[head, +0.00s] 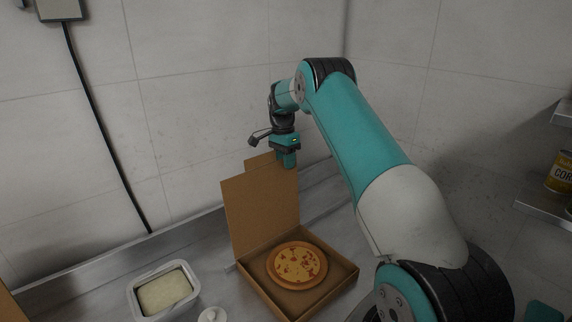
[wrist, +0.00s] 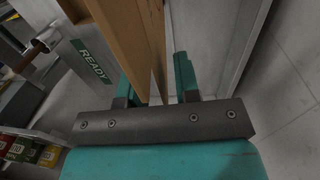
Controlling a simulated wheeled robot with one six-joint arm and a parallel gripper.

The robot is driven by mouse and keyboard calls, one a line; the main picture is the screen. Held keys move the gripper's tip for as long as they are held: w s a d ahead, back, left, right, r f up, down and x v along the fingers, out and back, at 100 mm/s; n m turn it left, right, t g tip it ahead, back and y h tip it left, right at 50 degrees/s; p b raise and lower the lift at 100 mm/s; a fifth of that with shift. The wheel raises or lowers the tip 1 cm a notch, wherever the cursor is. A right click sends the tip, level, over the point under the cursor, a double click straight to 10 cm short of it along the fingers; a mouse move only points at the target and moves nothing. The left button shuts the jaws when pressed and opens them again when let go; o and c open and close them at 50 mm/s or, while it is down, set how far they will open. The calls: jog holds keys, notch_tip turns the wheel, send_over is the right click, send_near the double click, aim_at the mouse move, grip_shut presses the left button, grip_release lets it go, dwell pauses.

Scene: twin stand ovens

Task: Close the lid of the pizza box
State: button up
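The pizza box (head: 342,281) sits open on the metal counter, with a pizza (head: 297,265) inside. Its brown cardboard lid (head: 255,212) stands roughly upright at the back of the box. My gripper (head: 287,159) points down at the lid's top edge, near its upper right part. In the wrist view the lid (wrist: 128,38) runs down between the two teal fingers of my gripper (wrist: 154,75). The fingers are spread apart, with a visible gap between the lid and the right finger. The lid hides part of the left finger's surroundings.
A white tub (head: 165,292) of pale food and a small white round item (head: 212,315) stand left of the box. A tiled wall rises behind the counter. A shelf with a can (head: 561,172) is at far right.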

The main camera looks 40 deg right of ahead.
jog(key=shift+s+f, duration=0.1)
jog(key=shift+f, duration=0.75)
grip_shut()
